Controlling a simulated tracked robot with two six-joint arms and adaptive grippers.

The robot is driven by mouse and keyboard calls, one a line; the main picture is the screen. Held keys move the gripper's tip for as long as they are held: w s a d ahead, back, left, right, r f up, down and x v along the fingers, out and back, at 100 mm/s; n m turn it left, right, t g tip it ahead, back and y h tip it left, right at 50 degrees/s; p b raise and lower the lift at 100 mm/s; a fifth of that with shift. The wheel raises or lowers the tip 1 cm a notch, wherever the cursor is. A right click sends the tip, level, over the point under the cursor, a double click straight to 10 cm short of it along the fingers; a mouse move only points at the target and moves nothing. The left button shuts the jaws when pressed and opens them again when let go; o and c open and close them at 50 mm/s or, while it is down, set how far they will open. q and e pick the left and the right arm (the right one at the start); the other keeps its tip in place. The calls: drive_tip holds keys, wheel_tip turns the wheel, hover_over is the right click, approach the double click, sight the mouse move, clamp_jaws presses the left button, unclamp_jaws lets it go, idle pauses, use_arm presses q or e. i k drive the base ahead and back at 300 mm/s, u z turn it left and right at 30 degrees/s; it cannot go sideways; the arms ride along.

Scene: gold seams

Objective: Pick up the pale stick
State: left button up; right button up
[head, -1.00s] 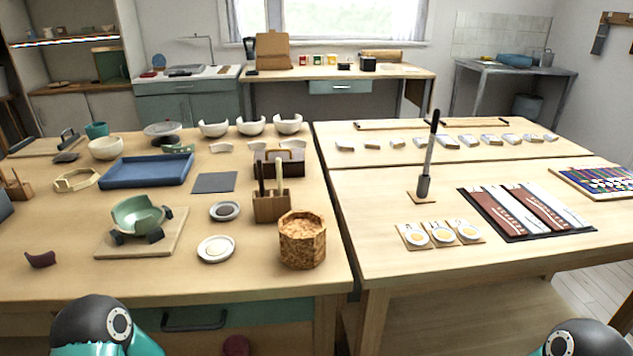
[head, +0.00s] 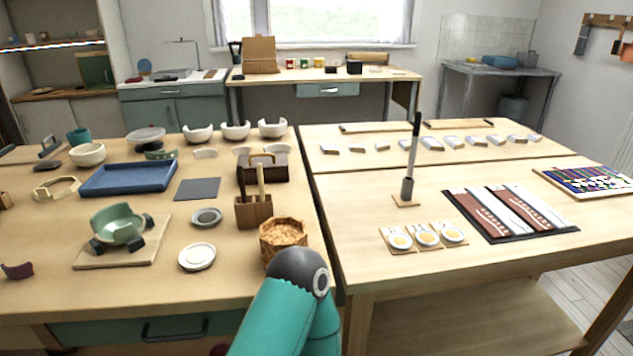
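The pale stick (head: 261,180) stands upright in a small wooden holder (head: 254,213) on the left table. A dark stick (head: 241,181) stands in the same holder, just left of the pale one. The lower ends of both sticks are hidden in the holder. No gripper touches the pale stick. A teal arm link of mine with a dark round joint comes up from the bottom middle, in front of the holder and nearer to me. Neither of my grippers shows in the head view.
A cork-like pot (head: 281,238) stands just right of and nearer than the holder, partly behind my arm. A dark wooden box (head: 270,168) stands behind it. A white dish (head: 197,257) and a grey dish (head: 206,217) lie to the left. A gap separates the two tables.

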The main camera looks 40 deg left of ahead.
sight(259, 166)
drive_tip(key=u, duration=0.15)
drive_tip(key=k, duration=0.8)
drive_tip(key=u, duration=0.6)
drive_tip(key=i, duration=0.45)
drive_tip(key=u, duration=0.05)
